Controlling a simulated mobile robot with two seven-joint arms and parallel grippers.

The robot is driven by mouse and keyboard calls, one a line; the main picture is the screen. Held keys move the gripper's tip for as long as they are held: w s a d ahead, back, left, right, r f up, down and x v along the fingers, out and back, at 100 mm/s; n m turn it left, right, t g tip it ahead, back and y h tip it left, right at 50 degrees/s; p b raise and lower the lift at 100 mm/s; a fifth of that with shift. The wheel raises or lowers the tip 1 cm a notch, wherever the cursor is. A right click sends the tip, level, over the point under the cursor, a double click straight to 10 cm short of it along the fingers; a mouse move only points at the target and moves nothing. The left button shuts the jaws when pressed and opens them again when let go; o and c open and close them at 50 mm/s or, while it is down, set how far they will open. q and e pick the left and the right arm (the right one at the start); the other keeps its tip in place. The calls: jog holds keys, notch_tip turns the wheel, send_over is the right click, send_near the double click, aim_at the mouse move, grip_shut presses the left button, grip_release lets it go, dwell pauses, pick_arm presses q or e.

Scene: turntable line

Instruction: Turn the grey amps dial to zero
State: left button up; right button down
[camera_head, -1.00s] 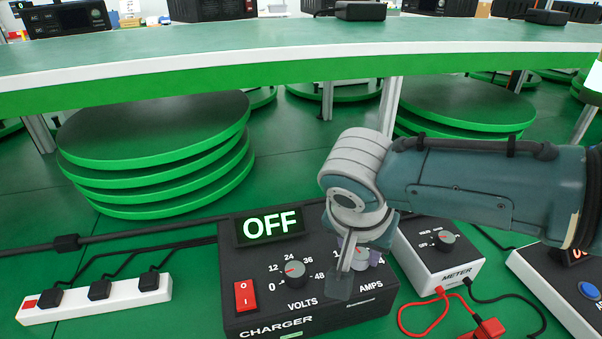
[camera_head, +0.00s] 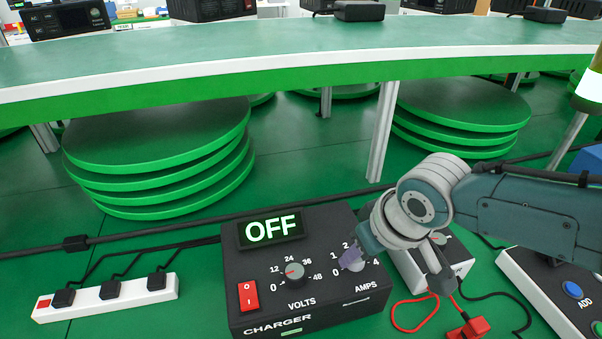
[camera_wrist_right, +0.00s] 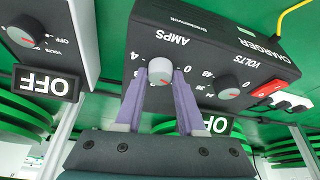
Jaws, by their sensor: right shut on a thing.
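The charger (camera_head: 300,305) is a black box with an "OFF" display, a red switch, a volts dial (camera_head: 295,271) and the grey amps dial. In the right wrist view the amps dial (camera_wrist_right: 160,70) sits between the two purple fingertips of my right gripper (camera_wrist_right: 161,82), which is shut on it. That view is upside down, and the dial's red mark points to its lower right. In the head view my right gripper (camera_head: 352,259) reaches the dial from the right, and its fingers largely hide the dial. My left gripper is not in view.
A white meter (camera_head: 455,262) stands right of the charger, partly behind my arm, with red and black leads. A white power strip (camera_head: 105,300) lies at the left. A box with a blue button (camera_head: 572,289) is at the lower right. Green turntables are behind.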

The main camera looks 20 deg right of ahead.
jog(key=n+b, duration=0.1)
jog(key=n, duration=0.1)
jog(key=n+y+b, duration=0.1)
jog(key=n, duration=0.1)
jog(key=shift+d+f+g+b, duration=0.15)
jog(key=shift+f+g+b, duration=0.05)
jog(key=shift+g+b, duration=0.1)
jog(key=shift+r+n+g+y+b, duration=0.1)
jog(key=shift+n+g+y+b, duration=0.4)
jog(key=shift+n+b, duration=0.65)
jog(key=shift+n, duration=0.35)
jog(key=c, duration=0.5)
grip_release()
jog(key=shift+r, duration=0.1)
